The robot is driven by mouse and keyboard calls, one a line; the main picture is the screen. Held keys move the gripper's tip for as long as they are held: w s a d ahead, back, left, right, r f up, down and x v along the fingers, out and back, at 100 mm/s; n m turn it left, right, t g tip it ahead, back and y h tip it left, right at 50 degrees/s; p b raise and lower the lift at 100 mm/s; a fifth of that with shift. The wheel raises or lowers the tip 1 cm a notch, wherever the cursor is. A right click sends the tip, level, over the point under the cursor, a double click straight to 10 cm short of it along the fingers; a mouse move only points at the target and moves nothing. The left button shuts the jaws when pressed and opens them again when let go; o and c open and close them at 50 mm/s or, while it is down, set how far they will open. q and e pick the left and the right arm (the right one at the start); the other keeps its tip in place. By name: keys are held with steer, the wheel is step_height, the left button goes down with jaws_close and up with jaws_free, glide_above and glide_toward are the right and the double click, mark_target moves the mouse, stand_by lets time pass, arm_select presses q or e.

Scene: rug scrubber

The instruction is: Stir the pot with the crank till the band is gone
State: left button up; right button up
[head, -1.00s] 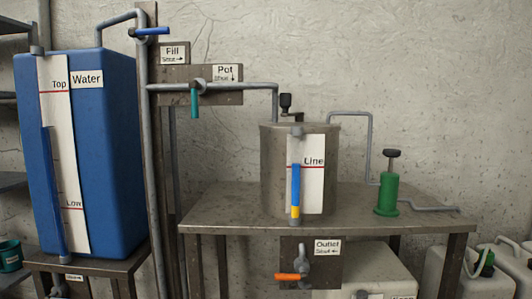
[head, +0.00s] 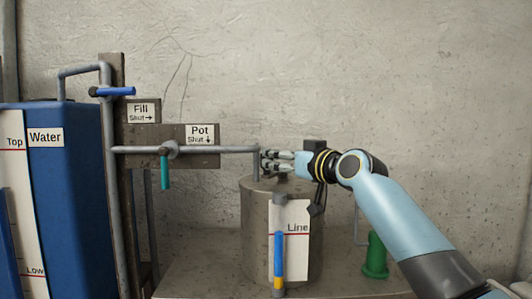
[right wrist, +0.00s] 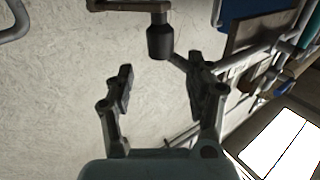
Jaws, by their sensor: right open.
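The grey pot (head: 258,225) stands on the metal table. Its gauge tube (head: 278,250) is mostly blue with a short yellow band (head: 278,283) at the bottom; the blue reaches about the red mark on the Line card (head: 296,222). My right gripper (head: 267,161) is over the pot's top, reaching in from the right, and hides most of the crank in the head view. In the right wrist view, the crank's black knob (right wrist: 160,42) hangs from its arm just beyond the open fingers (right wrist: 159,72), about centred between them, with nothing gripped. My left gripper is not in view.
A pipe (head: 225,149) runs to the pot's top, close to my right gripper. The Pot valve's teal handle (head: 165,173) points down and the Fill valve's blue handle (head: 115,91) points right. A green pump (head: 375,255) stands right of the pot, below my arm. A blue water tank (head: 70,200) is at left.

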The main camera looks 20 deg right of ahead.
steer(key=x, duration=0.6)
steer(key=shift+w+a, duration=0.1)
steer(key=shift+w, duration=0.05)
steer(key=shift+c, duration=0.4)
